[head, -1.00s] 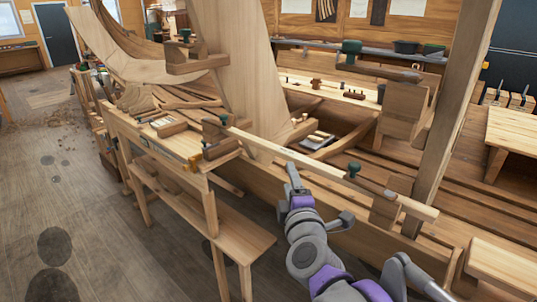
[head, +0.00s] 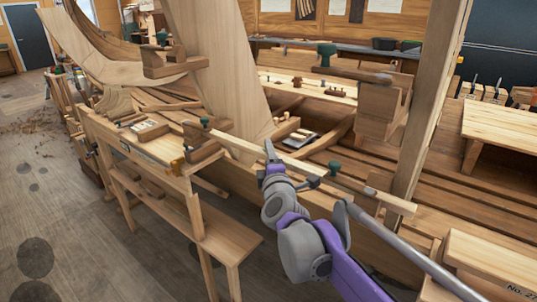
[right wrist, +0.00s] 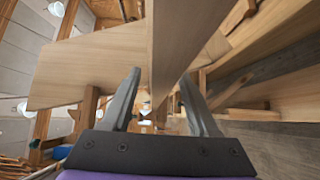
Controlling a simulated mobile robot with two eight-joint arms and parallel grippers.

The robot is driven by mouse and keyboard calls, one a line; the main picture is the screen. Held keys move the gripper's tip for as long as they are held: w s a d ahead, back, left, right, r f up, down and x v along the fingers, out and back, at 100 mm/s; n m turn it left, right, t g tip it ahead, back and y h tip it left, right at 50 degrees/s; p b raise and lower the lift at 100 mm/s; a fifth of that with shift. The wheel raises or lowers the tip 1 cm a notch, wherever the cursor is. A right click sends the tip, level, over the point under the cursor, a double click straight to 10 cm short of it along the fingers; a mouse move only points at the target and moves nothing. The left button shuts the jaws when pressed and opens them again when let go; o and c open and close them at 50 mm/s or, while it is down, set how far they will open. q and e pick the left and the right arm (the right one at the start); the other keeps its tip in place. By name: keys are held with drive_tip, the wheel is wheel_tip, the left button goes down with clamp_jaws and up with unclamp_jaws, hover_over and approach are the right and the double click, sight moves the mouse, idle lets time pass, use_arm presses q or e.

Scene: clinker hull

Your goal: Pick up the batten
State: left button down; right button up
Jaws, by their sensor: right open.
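The batten (head: 236,141) is a long, thin pale wooden strip. It slants down to the right in the head view, from a clamp with a green knob at its left to its free right end. My right gripper (head: 269,152) is at the batten, left of its middle. In the right wrist view, my right gripper (right wrist: 160,76) is open and empty. A wooden strip that looks like the batten (right wrist: 182,40) runs down the picture and appears between the two fingers, with gaps beside it. Whether it lies within finger depth is unclear. My left gripper is out of view.
Clamps with green knobs hold wood at the bench (head: 206,124) and along the hull (head: 333,168). A tall plank (head: 215,75) stands behind the batten. A wooden post (head: 430,110) rises at the right. The workbench (head: 165,148) holds tools. Floor is open at left.

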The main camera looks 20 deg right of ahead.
drive_tip(key=shift+w, duration=0.2)
drive_tip(key=shift+s, duration=0.1)
drive_tip(key=shift+c, duration=0.7)
clamp_jaws()
drive_tip(key=shift+r, duration=0.1)
